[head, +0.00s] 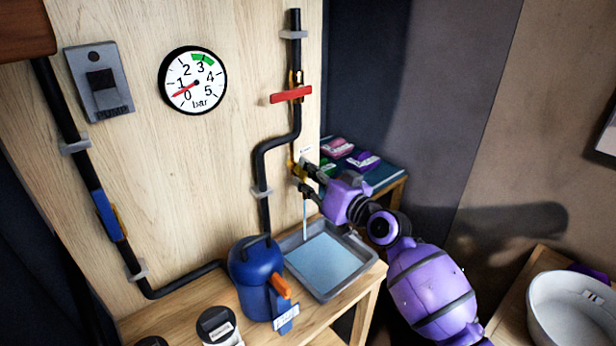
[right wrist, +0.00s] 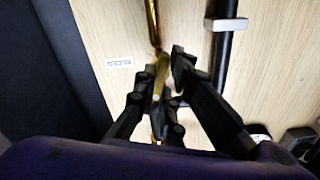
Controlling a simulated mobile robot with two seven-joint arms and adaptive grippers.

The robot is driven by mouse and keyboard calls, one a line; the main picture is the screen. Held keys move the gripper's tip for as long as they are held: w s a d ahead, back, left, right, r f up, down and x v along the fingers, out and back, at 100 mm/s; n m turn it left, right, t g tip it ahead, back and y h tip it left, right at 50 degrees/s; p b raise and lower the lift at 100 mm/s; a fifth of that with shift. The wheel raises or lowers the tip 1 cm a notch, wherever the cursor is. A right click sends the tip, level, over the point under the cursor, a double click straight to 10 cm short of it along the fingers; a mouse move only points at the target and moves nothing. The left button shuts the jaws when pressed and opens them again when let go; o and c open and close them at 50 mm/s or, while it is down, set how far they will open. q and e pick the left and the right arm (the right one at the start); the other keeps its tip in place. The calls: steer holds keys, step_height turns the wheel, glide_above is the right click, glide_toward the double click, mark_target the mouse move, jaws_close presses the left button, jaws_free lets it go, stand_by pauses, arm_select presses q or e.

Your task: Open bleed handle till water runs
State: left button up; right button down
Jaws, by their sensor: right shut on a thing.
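My right gripper (head: 306,178) is at the brass bleed valve (head: 295,171) at the lower right of the black pipe. In the right wrist view its fingers (right wrist: 167,78) are shut on the brass bleed handle (right wrist: 160,82), which is partly hidden between them. A thin stream of water (head: 305,220) falls below the valve into the grey tray (head: 356,283), where bluish water lies. The pressure gauge (head: 193,80) has its red needle between 0 and 1 bar. My left gripper is not in view.
A red lever (head: 291,95) lies across the pipe above. A blue lever (head: 106,215) sits on the left pipe. A blue canister (head: 255,278) stands left of the tray. A white basin (head: 570,312) is at lower right. Small boxes (head: 363,161) lie behind my right gripper.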

steer(key=c, duration=1.8)
jaws_free()
steer(key=shift+c, duration=0.2)
steer(key=v, duration=1.2)
